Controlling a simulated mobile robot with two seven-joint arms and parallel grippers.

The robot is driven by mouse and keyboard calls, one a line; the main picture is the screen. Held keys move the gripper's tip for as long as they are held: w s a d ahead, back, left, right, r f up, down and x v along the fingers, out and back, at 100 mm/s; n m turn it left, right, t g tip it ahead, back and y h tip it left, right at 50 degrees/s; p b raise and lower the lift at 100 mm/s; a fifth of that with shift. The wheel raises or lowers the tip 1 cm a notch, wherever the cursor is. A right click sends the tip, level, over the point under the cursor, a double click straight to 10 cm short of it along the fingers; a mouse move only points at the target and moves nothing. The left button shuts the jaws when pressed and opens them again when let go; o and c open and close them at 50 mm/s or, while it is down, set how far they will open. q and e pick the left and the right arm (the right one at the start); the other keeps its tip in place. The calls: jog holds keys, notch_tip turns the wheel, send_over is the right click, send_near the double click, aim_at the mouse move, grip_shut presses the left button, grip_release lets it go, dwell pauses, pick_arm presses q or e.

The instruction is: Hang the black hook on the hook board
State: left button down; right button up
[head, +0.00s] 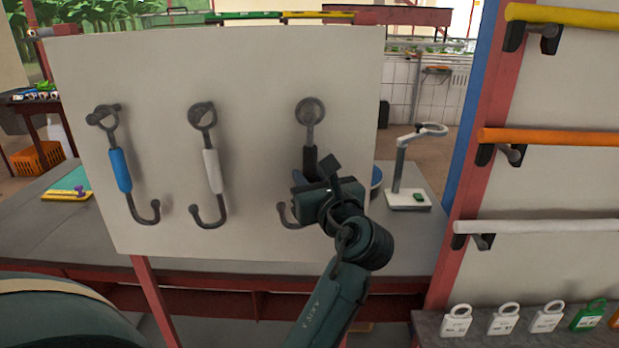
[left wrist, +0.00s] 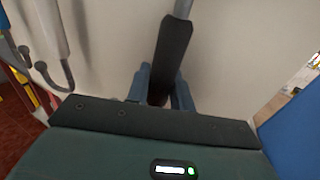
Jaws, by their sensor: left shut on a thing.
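The black hook (head: 310,158) is upright in front of the right part of the white hook board (head: 255,80). Its ring end overlaps the round peg at the board's upper right; I cannot tell whether the ring is around the peg. My left gripper (head: 318,185) is shut on the hook's black grip, which also shows between the fingers in the left wrist view (left wrist: 172,50). The hook's curved lower end (head: 288,214) shows partly beside the gripper. A blue hook (head: 120,168) and a white hook (head: 212,168) hang to the left. My right gripper is not in view.
A red post and a rack with yellow, orange and white bars (head: 545,137) stand at the right. Several padlock-shaped items (head: 503,319) sit on a ledge below it. A white stand (head: 405,198) is on the table (head: 60,232) behind the board.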

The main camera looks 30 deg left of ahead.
pick_arm(q)
jog(key=shift+w+f, duration=0.1)
jog(key=shift+f, duration=0.25)
dwell(0.3)
jog(key=c, duration=1.1)
grip_release()
jog(key=shift+c, duration=0.2)
